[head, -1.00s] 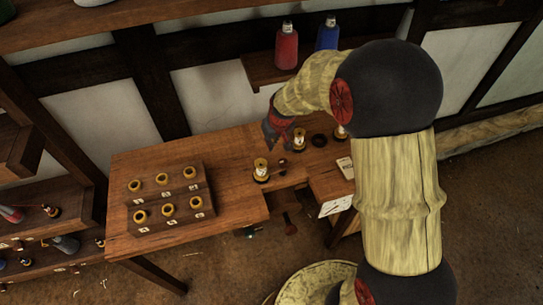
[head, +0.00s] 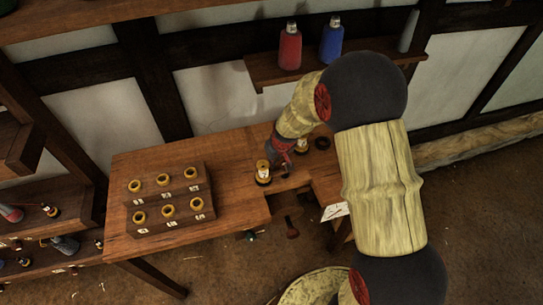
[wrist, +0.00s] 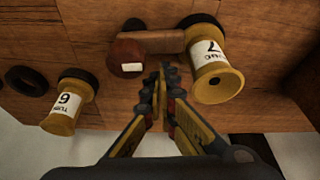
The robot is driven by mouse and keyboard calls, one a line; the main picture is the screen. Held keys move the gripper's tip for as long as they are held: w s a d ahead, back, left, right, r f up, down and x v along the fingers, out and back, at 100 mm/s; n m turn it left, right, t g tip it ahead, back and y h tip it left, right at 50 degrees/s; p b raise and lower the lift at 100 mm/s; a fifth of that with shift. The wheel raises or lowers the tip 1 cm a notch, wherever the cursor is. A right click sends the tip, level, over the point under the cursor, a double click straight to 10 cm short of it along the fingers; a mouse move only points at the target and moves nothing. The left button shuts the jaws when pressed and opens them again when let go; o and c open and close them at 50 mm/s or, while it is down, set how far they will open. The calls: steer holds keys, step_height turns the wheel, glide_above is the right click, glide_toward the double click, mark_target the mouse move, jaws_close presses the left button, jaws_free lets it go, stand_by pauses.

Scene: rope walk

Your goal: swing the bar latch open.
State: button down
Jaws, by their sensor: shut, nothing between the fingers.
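The bar latch shows in the wrist view as a short brown wooden bar (wrist: 158,41) with a round reddish knob (wrist: 127,54) bearing a white patch at its left end. Its right end reaches the dark base of the yellow spool marked 7 (wrist: 215,75); whether they touch I cannot tell. My gripper (wrist: 164,74) is shut and empty, its fingertips in front of the bar, between the knob and spool 7. In the head view my gripper (head: 284,163) is low over the bench, just right of spool 7 (head: 263,173), and mostly hides the latch.
The yellow spool marked 6 (wrist: 67,102) stands left of the knob in the wrist view, near a dark ring (wrist: 25,82). A stepped wooden rack (head: 170,214) with several yellow rings stands on the bench's left. Red (head: 290,49) and blue (head: 331,42) bottles stand on the wall shelf.

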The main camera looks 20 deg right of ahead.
mark_target(278, 175)
steer(key=shift+s, duration=0.4)
steer(key=shift+s+a+b, duration=0.3)
steer(key=shift+s+b, duration=0.05)
steer(key=shift+s, duration=0.15)
steer(key=v, duration=1.1)
steer(key=shift+r, duration=0.4)
steer(key=shift+s, duration=0.1)
